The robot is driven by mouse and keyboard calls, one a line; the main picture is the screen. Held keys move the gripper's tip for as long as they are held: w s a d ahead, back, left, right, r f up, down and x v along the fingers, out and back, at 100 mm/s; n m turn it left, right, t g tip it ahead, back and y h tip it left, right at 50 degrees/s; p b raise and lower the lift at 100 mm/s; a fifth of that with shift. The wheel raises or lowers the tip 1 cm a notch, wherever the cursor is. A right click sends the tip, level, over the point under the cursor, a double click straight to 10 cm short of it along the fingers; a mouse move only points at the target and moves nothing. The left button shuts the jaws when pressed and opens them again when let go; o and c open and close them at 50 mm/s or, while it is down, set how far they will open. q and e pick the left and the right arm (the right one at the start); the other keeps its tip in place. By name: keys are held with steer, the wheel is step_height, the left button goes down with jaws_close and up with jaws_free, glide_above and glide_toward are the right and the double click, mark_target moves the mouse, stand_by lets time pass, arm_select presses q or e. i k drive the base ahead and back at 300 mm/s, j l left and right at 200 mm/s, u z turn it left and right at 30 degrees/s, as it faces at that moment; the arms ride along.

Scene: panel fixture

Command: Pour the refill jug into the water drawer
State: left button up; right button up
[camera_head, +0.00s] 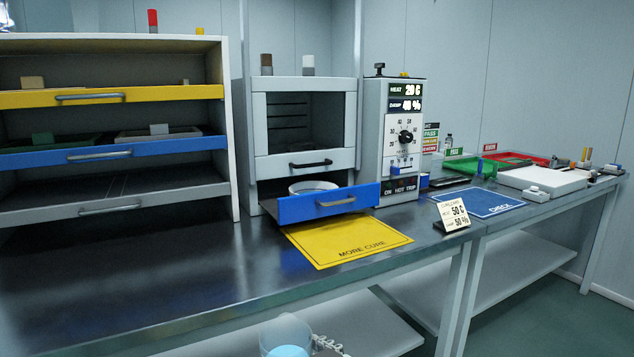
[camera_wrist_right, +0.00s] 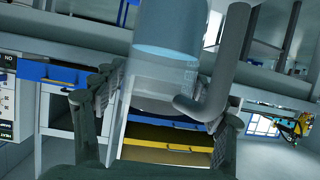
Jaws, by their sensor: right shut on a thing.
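The refill jug (camera_head: 284,334) is clear, with blue water low in it, and shows at the bottom edge of the head view, in front of the bench. In the right wrist view the jug (camera_wrist_right: 165,62) stands between the fingers, with its grey handle at the right. My right gripper (camera_wrist_right: 160,108) is shut on the jug; only a bit of it shows in the head view (camera_head: 327,345). The water drawer (camera_head: 330,203), blue-fronted with a grey handle, is pulled out below the chamber. A round white basin (camera_head: 313,187) sits in it. My left gripper is out of view.
A yellow MORE CURE mat (camera_head: 345,240) lies in front of the drawer. A rack with yellow, blue and grey drawers (camera_head: 112,95) stands left. The control box (camera_head: 402,140) stands right of the chamber, with a small sign (camera_head: 452,214) near the bench edge. The front-left bench is clear.

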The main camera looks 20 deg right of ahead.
mark_target(306, 200)
steer(key=l+u, duration=0.15)
steer(key=l, duration=0.6)
steer(key=l+u, duration=0.2)
steer(key=l, duration=0.55)
steer(key=k+l+u, duration=0.15)
steer(key=l, duration=0.55)
steer(key=i, duration=0.05)
